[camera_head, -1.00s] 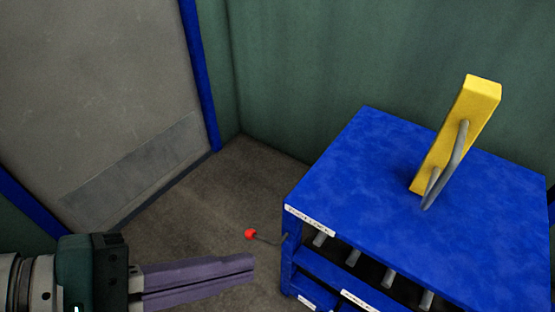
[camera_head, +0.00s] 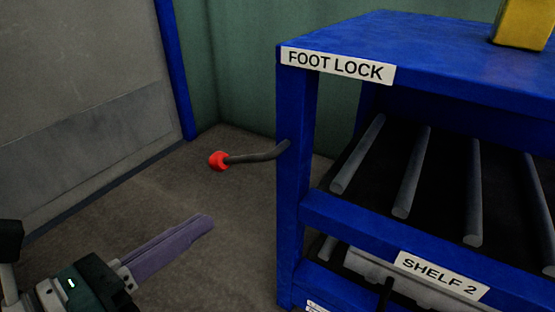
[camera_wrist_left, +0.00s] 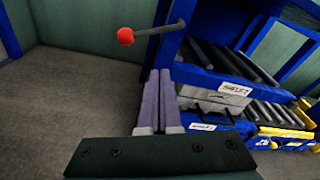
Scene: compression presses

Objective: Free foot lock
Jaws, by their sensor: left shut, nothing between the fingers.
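The foot lock is a grey bent lever (camera_head: 255,156) with a red knob (camera_head: 219,161) at its end. It sticks out to the left from the post of the blue cart (camera_head: 294,200), below a "FOOT LOCK" label (camera_head: 338,66). My left gripper (camera_head: 208,222) is shut and empty, below and a little left of the knob, apart from it. In the left wrist view, the red knob (camera_wrist_left: 125,36) and lever show above and left of the shut purple fingers (camera_wrist_left: 160,75). My right gripper is not in view.
The cart has grey rollers (camera_head: 411,172) and a "SHELF 2" label (camera_head: 441,275), with a grey case (camera_head: 375,268) on the lower level. A yellow block (camera_head: 523,22) stands on top. A grey door (camera_head: 85,90) and green wall lie behind. The floor left of the cart is clear.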

